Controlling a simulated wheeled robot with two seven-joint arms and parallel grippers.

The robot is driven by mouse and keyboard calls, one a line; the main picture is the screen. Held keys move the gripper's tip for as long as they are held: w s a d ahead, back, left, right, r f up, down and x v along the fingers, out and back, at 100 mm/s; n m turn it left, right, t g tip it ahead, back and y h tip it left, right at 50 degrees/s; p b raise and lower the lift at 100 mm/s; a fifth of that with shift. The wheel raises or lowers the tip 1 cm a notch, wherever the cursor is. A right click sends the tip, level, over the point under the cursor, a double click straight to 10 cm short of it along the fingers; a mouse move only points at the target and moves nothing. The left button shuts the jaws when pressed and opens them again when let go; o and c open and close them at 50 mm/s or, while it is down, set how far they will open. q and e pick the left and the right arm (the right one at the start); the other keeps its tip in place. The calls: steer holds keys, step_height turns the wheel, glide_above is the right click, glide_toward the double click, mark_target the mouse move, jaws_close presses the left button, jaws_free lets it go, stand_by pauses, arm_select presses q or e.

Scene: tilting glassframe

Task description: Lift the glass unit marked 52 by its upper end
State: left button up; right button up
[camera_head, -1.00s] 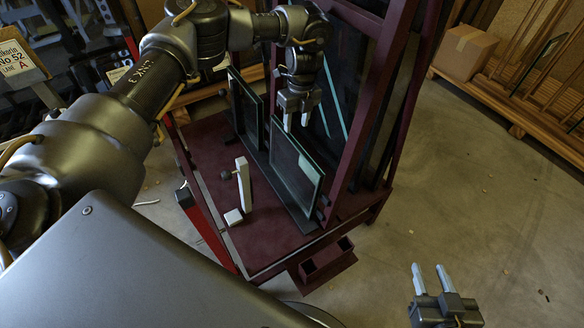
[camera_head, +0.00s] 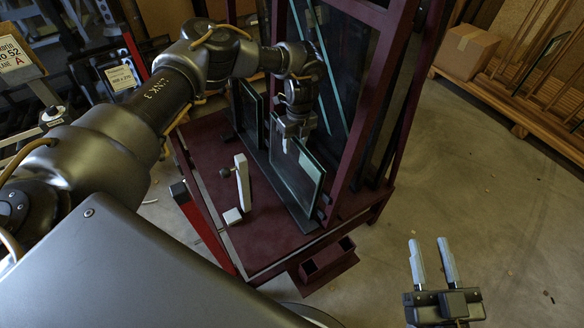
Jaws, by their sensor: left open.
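Two dark-framed glass units stand on edge on a dark red stand: a nearer one (camera_head: 297,183) and a farther one (camera_head: 246,110) behind it to the left. I cannot read a number on either pane. My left gripper (camera_head: 291,146) is open, pointing down at the upper edge of the nearer unit. Its fingers overlap that edge in the picture; whether they straddle or touch the glass I cannot tell. My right gripper (camera_head: 431,262) is open and empty, low at the right over the floor.
A tall dark red rack (camera_head: 362,110) holding glass rises just right of the nearer unit. A pale upright post (camera_head: 242,183) stands left of it on the stand. A sign reading 52 A (camera_head: 14,55) is at far left. A carton (camera_head: 467,52) sits at back right.

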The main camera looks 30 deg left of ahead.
arm_select(q)
steer(key=shift+c, duration=0.3)
jaws_close()
stand_by(1.1)
steer(key=shift+w+r, duration=0.1)
steer(key=shift+r, duration=0.05)
